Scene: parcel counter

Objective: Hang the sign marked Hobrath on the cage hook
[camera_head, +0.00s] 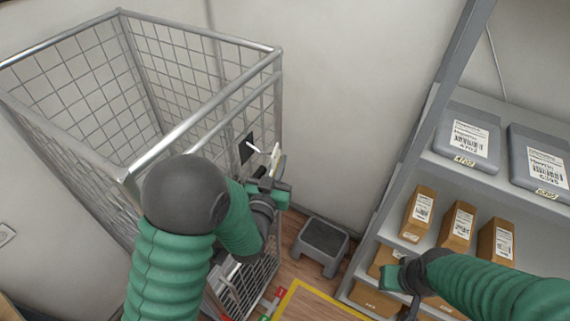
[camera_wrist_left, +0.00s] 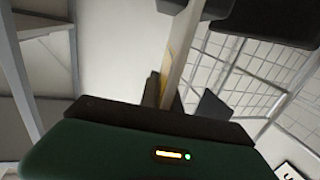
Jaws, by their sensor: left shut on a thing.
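The cage hook (camera_head: 254,147) is a small pale prong on a dark plate (camera_head: 246,150) on the near right side of the wire cage. My left gripper (camera_head: 270,184) is shut on a thin pale sign (camera_head: 277,158), seen nearly edge-on, so its marking cannot be read. The sign stands upright just right of the hook; whether they touch cannot be told. In the left wrist view the sign (camera_wrist_left: 184,55) is a narrow pale strip rising from the gripper (camera_wrist_left: 160,110). My right gripper (camera_head: 398,280) is at lower right, before the shelves; its jaw opening is unclear.
The wire cage (camera_head: 150,160) fills the left, with a metal top rim. A grey step stool (camera_head: 322,243) stands on the floor between cage and shelving. The shelf unit (camera_head: 420,160) at right holds grey bins (camera_head: 467,138) and several brown boxes (camera_head: 420,213).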

